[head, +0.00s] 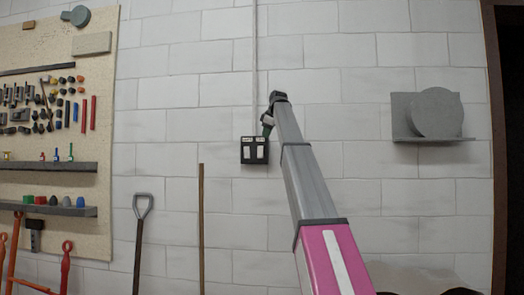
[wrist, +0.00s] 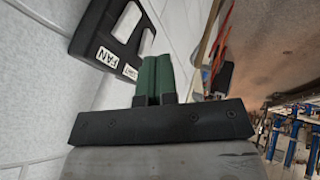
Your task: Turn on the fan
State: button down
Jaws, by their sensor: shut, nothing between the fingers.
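A black switch box (head: 254,152) with two white rockers side by side is fixed to the white block wall, below a vertical conduit. In the wrist view the box (wrist: 92,28) fills the upper left, with labels reading FAN (wrist: 105,56) and LIGHT (wrist: 129,72). My gripper (head: 267,130) is just above the box's upper right corner in the head view. Its green fingers (wrist: 153,58) are together and empty, close beside the label edge of the box. Contact cannot be told.
A pegboard with tools (head: 55,120) and shelves hangs at left. A shovel handle (head: 140,230) and a wooden pole (head: 201,230) lean below. A grey disc on a bracket (head: 435,112) is on the wall at right. Wall around the box is bare.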

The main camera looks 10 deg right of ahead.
aim_at(261, 151)
jog(key=shift+w+f, duration=0.1)
jog(key=x, duration=0.3)
jog(key=w+x, duration=0.1)
jog(key=x, duration=0.3)
jog(key=w+d+r+x, duration=0.1)
jog(key=x, duration=0.3)
jog(key=shift+w+f, duration=0.2)
jog(key=shift+w+d+f, duration=0.1)
jog(key=shift+w, duration=0.35)
